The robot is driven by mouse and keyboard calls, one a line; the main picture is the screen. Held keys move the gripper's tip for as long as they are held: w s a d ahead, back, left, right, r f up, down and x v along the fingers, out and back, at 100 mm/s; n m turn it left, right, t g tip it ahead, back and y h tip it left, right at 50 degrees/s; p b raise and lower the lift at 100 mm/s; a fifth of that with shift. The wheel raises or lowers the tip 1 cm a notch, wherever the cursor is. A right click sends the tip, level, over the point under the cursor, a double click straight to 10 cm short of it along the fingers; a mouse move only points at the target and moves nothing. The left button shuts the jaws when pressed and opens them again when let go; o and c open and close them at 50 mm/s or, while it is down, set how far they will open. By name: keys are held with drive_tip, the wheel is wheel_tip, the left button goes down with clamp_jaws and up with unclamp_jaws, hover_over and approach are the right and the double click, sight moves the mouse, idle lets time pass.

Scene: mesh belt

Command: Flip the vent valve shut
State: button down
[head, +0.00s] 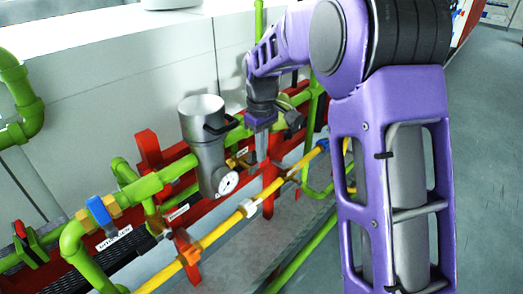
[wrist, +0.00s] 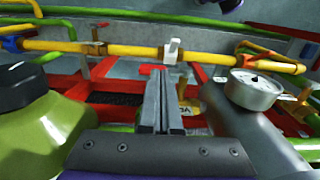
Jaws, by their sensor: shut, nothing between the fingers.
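My gripper (head: 262,155) points down beside the grey cylinder (head: 205,150) with a round gauge (head: 228,183), among the pipes. In the wrist view its two fingers (wrist: 161,90) lie together with nothing between them. Several valves show, but I cannot tell which is the vent valve, as most labels are too small to read. A valve with a blue handle (head: 98,210) sits on the green pipe at left. A white fitting (wrist: 172,50) sits on the yellow pipe (wrist: 120,50) ahead of the fingertips. Whether the fingers touch anything is unclear.
In the wrist view, a green body with a black cap (wrist: 22,85) stands close on the left and the gauge (wrist: 253,90) on the right. Red brackets (head: 270,190) carry the pipes. A pale wall (head: 110,80) stands behind; grey floor (head: 490,150) is clear at right.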

sight(266, 163)
drive_tip(key=shift+w+d+f+g+y+p, duration=0.25)
drive_tip(key=shift+g+y+p, duration=0.35)
drive_tip(key=shift+p, duration=0.5)
drive_tip(key=shift+f, duration=0.1)
drive_tip(key=shift+w+d+f+p, duration=0.25)
drive_tip(key=shift+f+p, duration=0.15)
drive_tip(key=shift+p, duration=0.25)
drive_tip(key=shift+w+d+f+p, duration=0.15)
drive_tip(key=shift+f+p, duration=0.2)
drive_tip(key=shift+f, duration=0.35)
drive_tip(key=shift+w+d+f+p, duration=0.15)
drive_tip(key=shift+f+p, duration=0.15)
drive_tip(key=shift+f, duration=0.35)
drive_tip(key=shift+a+f+g+y, duration=0.1)
drive_tip(key=shift+f+g+y, duration=0.3)
drive_tip(key=shift+g+y, duration=0.15)
drive_tip(key=shift+p+x, duration=0.3)
drive_tip(key=shift+x, duration=1)
drive_tip(key=shift+s+a, duration=0.1)
drive_tip(key=shift+s, duration=0.05)
drive_tip(key=shift+r, duration=0.1)
